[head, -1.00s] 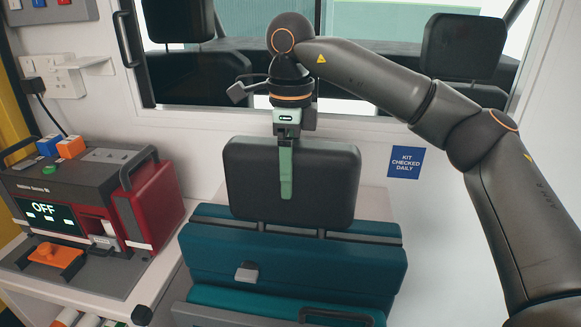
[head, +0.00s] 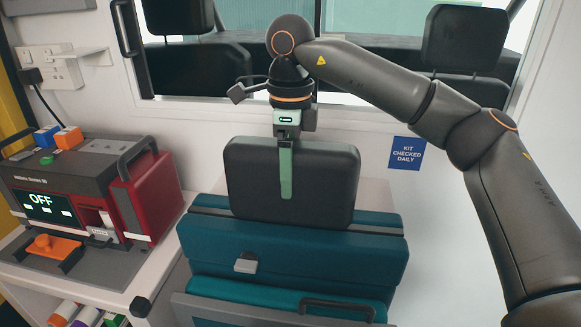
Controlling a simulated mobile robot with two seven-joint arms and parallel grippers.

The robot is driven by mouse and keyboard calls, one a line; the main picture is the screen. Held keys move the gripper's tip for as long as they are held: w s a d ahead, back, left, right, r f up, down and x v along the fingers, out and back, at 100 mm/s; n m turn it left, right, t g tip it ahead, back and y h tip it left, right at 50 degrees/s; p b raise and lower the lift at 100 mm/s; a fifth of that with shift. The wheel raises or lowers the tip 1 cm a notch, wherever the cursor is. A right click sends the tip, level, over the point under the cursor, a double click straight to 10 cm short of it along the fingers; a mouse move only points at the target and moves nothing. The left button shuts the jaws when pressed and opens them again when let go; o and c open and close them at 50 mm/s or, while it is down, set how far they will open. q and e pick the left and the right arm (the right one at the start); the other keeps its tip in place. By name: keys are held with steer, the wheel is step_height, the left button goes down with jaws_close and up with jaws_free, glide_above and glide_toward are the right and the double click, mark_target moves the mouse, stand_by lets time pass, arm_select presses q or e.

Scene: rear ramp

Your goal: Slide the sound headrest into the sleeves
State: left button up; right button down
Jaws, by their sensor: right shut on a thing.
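The headrest (head: 325,180), a dark padded block, stands upright at the top of the teal seat back (head: 290,250). Its lower edge is down at the seat back's top and hides the sleeves and any posts, so I cannot tell how deep they sit. My right gripper (head: 286,190) comes from above and is shut on the headrest, one green finger down its front face. The other finger is hidden behind it. My left gripper is not in view.
A red and grey device (head: 85,185) showing OFF stands on a white counter (head: 120,298) at the left. A window (head: 400,35) with dark seats beyond lies behind my arm. A blue notice (head: 406,153) is on the wall at the right. A grey buckle (head: 246,263) sits on the seat front.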

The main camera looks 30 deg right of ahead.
steer(key=shift+f, duration=0.2)
jaws_free()
step_height(320, 180, up, 13)
steer(key=p, duration=0.3)
steer(key=shift+f, duration=0.2)
stand_by(0.3)
